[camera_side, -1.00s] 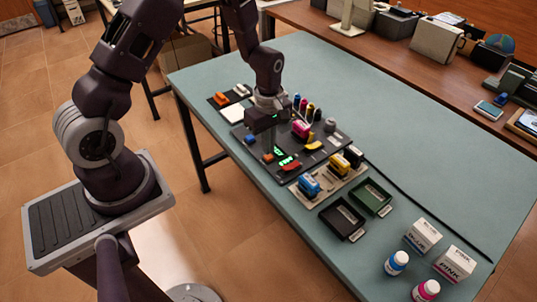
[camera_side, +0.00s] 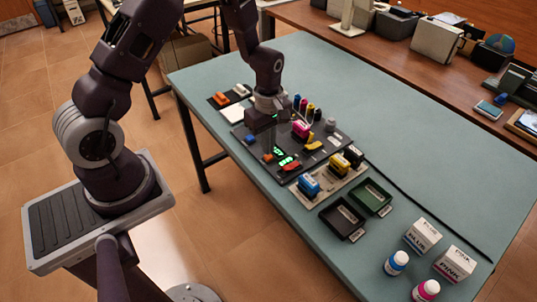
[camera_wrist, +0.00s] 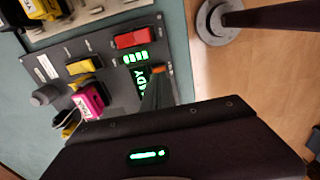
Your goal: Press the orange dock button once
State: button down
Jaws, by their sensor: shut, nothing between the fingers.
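The orange dock button (camera_wrist: 158,70) is on the dark panel (camera_wrist: 105,45), beside the green lit READY display (camera_wrist: 143,80). It also shows as a small orange spot in the side view (camera_side: 268,157). My gripper (camera_wrist: 155,88) is shut and empty, with its fingertips pointing down at the panel close by the button. The fingers cover part of the button in the wrist view. I cannot tell whether the tips touch it.
Near the button are a red rocker (camera_wrist: 133,38), a yellow lever (camera_wrist: 84,65) and a pink cartridge (camera_wrist: 90,100). A blue cartridge (camera_side: 309,186), dark trays (camera_side: 342,219) and bottles (camera_side: 396,262) stand toward the front.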

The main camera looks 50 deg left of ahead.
jog(key=shift+f, duration=1.05)
dwell(0.4)
jog(key=shift+r, duration=3.6)
notch_tip(320, 180, up, 12)
jog(key=s+d+m+t, duration=0.2)
jog(key=s+d+m, duration=0.1)
jog(key=m, duration=0.2)
jog(key=s+d+r+m+t, duration=0.1)
jog(key=s+r+m, duration=0.4)
jog(key=s, duration=0.3)
jog(key=s+d+r+m+t, duration=0.2)
jog(key=s+r+m, duration=0.4)
jog(key=s+m, duration=0.2)
jog(key=shift+s+r+t, duration=0.25)
jog(key=shift+s+t, duration=0.05)
jog(key=shift+s, duration=0.4)
